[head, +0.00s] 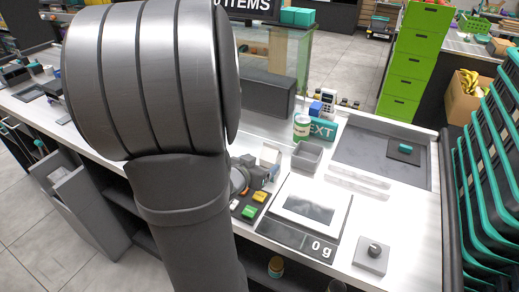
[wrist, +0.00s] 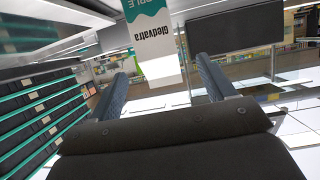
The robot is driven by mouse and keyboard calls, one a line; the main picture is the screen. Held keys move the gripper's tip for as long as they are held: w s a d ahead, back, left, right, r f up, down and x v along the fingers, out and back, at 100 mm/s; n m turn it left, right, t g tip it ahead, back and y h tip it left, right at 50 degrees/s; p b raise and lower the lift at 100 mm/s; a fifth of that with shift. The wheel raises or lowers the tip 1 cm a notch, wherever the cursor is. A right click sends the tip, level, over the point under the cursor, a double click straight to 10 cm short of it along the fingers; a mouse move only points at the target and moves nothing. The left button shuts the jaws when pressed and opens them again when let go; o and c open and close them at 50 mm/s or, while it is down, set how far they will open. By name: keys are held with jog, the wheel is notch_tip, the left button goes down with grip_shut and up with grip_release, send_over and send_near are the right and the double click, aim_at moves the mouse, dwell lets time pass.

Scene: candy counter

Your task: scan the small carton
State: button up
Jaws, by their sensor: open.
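A white and teal carton (wrist: 152,45) with printed lettering stands in the wrist view, between and beyond the fingers of my gripper (wrist: 162,74). The lettering appears upside down there. My gripper is open, with a finger on each side of the view and nothing visibly clamped. I cannot tell whether the carton's far part lies between the fingertips. In the head view, a small pale carton (head: 270,156) shows just right of my arm, and it seems to be the same one. My arm hides most of my gripper there.
A scale (head: 310,205) reading 0 g lies right of my arm. Colored keys (head: 253,205), a grey bin (head: 307,155), a can (head: 301,127) and a NEXT bar (head: 324,131) are close by. Teal-edged baskets (head: 490,170) stack at the right.

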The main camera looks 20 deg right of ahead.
aim_at(267, 159)
jog(key=shift+x, duration=3.75)
jog(key=shift+d, duration=0.1)
jog(key=c, duration=1.3)
jog(key=shift+r, duration=0.1)
